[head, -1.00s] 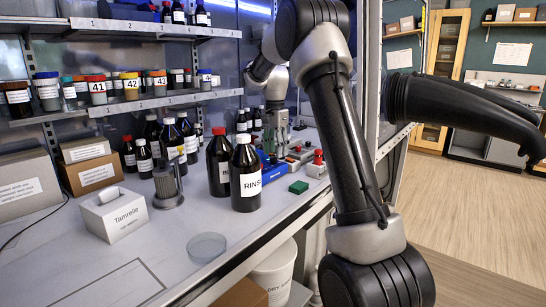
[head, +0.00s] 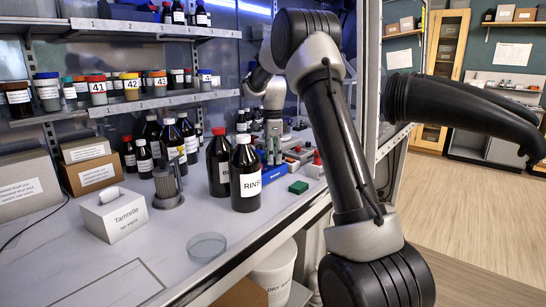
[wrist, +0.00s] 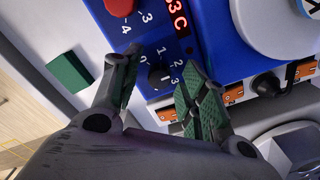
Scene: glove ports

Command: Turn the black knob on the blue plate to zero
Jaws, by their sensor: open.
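In the wrist view, the small black knob (wrist: 158,76) sits on the blue plate (wrist: 205,50), with white numbers around it; 1, 2 and 3 are legible. The knob's pointer direction is too small to tell. My gripper (wrist: 161,62) is open, with one green-padded finger on each side of the knob. I cannot tell whether the fingers touch it.
A red knob (wrist: 120,6) and a red display (wrist: 181,22) are close by on the plate. A green block (wrist: 69,72) lies left. Dark bottles (head: 245,180) stand in front of the gripper in the head view.

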